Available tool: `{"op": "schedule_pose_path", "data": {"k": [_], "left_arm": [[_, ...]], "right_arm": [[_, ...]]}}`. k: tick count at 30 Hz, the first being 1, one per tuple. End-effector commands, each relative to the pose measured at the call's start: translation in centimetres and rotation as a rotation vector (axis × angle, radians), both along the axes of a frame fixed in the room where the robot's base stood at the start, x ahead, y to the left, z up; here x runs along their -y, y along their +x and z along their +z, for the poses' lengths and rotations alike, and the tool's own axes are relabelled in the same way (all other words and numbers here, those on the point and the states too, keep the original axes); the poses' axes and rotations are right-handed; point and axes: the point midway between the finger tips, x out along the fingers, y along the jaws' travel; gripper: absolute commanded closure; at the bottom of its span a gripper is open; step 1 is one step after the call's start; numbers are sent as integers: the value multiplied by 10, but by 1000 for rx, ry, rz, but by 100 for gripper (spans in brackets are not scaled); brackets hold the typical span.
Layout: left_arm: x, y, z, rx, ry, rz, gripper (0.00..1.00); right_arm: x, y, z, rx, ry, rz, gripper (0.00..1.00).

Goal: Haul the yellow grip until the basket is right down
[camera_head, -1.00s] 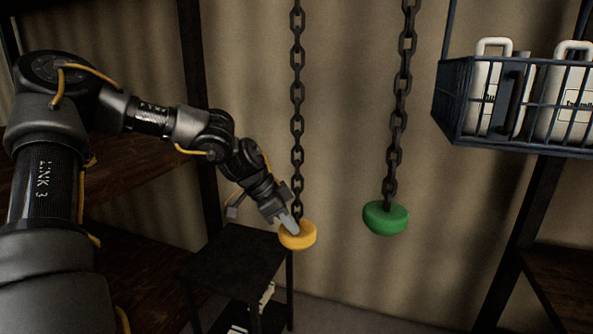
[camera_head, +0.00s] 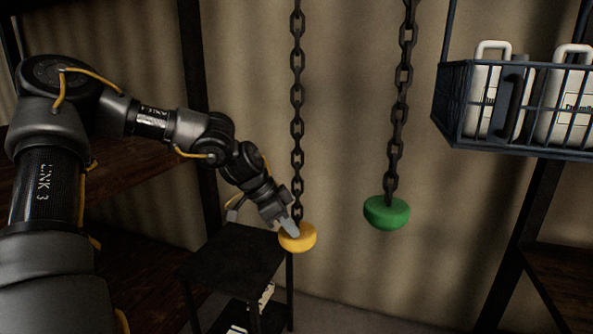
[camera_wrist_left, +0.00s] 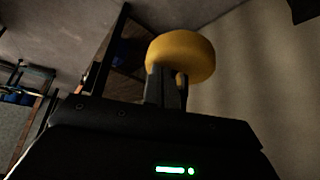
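The yellow grip (camera_head: 300,241) is a round knob at the lower end of a dark chain, left of centre in the head view. My left gripper (camera_head: 291,227) reaches it from the upper left and is shut on it. In the left wrist view the yellow grip (camera_wrist_left: 185,52) sits at the fingers (camera_wrist_left: 168,88); part of the fingers' contact is hidden. The basket (camera_head: 510,108) is a blue wire basket holding white jugs, hanging high at the right. My right gripper is not in view.
A green grip (camera_head: 386,213) hangs on a second chain right of the yellow one, somewhat higher. A small black table (camera_head: 232,255) stands just below and left of the yellow grip. Shelves (camera_head: 130,170) stand at the left.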

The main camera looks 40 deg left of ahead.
Motion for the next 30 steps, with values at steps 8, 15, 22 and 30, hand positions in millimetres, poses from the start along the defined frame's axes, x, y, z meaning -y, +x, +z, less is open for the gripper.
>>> {"op": "schedule_pose_path", "data": {"k": [8,15,22,30], "left_arm": [[0,0,-24,-2,0,0,100],[0,-1,-41,-3,1,0,100],[0,-1,-57,-3,1,0,100],[0,-1,-76,-4,0,0,100]], "right_arm": [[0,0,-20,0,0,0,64],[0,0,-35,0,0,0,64],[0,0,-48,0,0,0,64],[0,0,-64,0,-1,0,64]]}}
